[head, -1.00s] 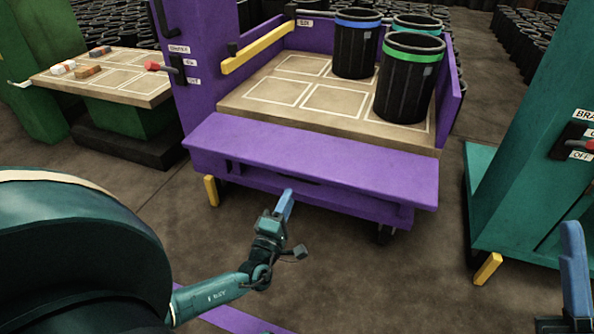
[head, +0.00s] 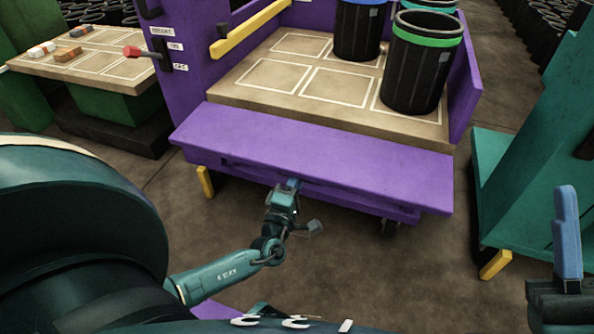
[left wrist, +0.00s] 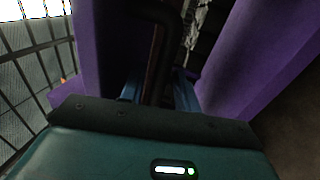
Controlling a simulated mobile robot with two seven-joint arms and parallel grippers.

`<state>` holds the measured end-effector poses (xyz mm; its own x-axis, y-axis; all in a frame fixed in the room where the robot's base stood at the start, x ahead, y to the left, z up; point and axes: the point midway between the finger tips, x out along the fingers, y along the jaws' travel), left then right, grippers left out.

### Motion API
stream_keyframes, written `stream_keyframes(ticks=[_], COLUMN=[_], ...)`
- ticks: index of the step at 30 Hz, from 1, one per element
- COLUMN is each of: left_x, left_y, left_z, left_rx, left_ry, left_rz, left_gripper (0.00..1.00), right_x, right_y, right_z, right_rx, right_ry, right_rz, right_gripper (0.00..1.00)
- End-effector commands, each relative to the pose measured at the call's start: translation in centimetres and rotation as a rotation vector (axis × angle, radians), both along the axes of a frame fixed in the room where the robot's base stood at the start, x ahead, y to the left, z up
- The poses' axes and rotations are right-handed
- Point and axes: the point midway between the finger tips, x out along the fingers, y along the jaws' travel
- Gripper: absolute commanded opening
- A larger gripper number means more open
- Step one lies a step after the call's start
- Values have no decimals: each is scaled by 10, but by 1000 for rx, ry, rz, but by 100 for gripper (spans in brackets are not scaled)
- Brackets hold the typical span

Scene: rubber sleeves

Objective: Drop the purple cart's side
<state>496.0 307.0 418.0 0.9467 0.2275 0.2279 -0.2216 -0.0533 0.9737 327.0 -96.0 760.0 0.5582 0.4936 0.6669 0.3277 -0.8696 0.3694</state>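The purple cart's side (head: 310,155) is the long purple panel along the bed's near edge; its broad face shows below the beige bed (head: 300,85). My left gripper (head: 288,184) is at the underside of this panel, near its middle, with the fingertips partly hidden beneath it. In the left wrist view, the blue fingers (left wrist: 157,90) stand apart with a dark bar (left wrist: 156,65) between them; I cannot see contact on both sides. Purple surfaces flank them. My right gripper (head: 567,235) is at the right edge, with one blue finger visible, away from the cart.
Black bins with green (head: 418,70) and blue (head: 358,30) bands stand on the bed's right part. A teal cart (head: 530,180) stands right, a green-based table (head: 115,90) left. Floor is clear between the carts.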

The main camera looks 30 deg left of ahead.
Motion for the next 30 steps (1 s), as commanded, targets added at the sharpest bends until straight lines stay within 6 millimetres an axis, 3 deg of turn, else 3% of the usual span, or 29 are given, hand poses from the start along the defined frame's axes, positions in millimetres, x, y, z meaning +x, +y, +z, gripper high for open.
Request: stream_keyframes(ticks=[8,20,30], left_x=[0,0,0], left_y=[-1,-1,0], left_z=[0,0,0], left_rx=[0,0,0], left_ry=[0,0,1], left_rz=[0,0,0], left_gripper=[32,1,0], right_x=[0,0,0], right_y=[0,0,0], right_z=[0,0,0], right_rx=[0,1,0], right_ry=[0,0,1], right_rz=[0,1,0], right_gripper=[36,36,36])
